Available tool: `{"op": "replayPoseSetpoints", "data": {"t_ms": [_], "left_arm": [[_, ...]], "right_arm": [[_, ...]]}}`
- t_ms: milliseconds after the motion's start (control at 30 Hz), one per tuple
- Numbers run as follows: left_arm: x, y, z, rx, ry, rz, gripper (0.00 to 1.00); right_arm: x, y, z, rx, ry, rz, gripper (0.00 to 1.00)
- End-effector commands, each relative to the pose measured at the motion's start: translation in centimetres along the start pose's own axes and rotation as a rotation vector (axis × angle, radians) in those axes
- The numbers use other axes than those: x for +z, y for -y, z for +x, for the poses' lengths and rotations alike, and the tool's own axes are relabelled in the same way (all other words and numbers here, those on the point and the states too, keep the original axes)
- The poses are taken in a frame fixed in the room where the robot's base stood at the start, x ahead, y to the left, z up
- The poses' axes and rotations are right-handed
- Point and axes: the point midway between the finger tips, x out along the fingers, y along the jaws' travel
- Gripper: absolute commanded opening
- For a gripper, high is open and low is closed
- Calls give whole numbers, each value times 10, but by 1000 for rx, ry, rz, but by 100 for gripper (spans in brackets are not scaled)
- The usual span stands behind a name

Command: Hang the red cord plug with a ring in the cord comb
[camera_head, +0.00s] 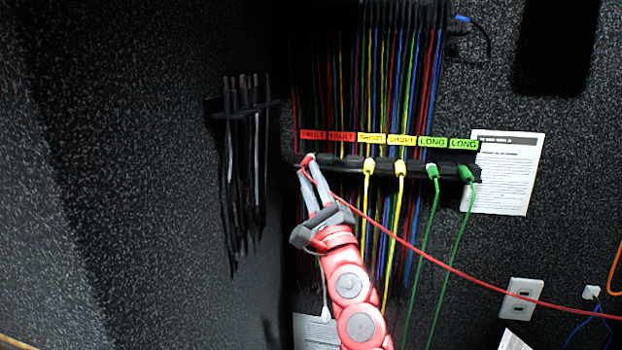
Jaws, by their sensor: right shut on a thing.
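The cord comb (447,170) is a black bar on the back wall, under red FAULT, yellow SHORT and green LONG labels. My right gripper (307,172) reaches up from below and is shut on the red cord plug (309,158). The plug is at the comb's left end, below the left FAULT label (313,135). I cannot tell whether it touches the comb or sits in a slot; its ring is too small to make out. Its red cord (450,268) runs down to the right edge of the view. My left gripper is not in view.
Two yellow plugs (369,166) and two green plugs (433,172) hang in the comb with cords down. Many coloured cords (400,80) hang behind it. Dark cords (245,150) hang from a rack at left. A paper sheet (515,165) and white outlet (523,298) are at right.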

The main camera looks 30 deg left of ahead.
Motion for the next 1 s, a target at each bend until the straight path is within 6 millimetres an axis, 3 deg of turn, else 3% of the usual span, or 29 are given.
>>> {"op": "replayPoseSetpoints", "data": {"t_ms": [267,300,467,500,700,933,1000], "left_arm": [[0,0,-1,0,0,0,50],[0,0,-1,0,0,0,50],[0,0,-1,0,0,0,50],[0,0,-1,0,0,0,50],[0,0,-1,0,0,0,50],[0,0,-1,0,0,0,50],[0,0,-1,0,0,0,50]], "right_arm": [[-1,-1,-1,0,0,0,0],[-1,-1,-1,0,0,0,23],[-1,-1,-1,0,0,0,52],[-1,-1,-1,0,0,0,56],[-1,-1,-1,0,0,0,56],[-1,-1,-1,0,0,0,98],[-1,-1,-1,0,0,0,100]]}}
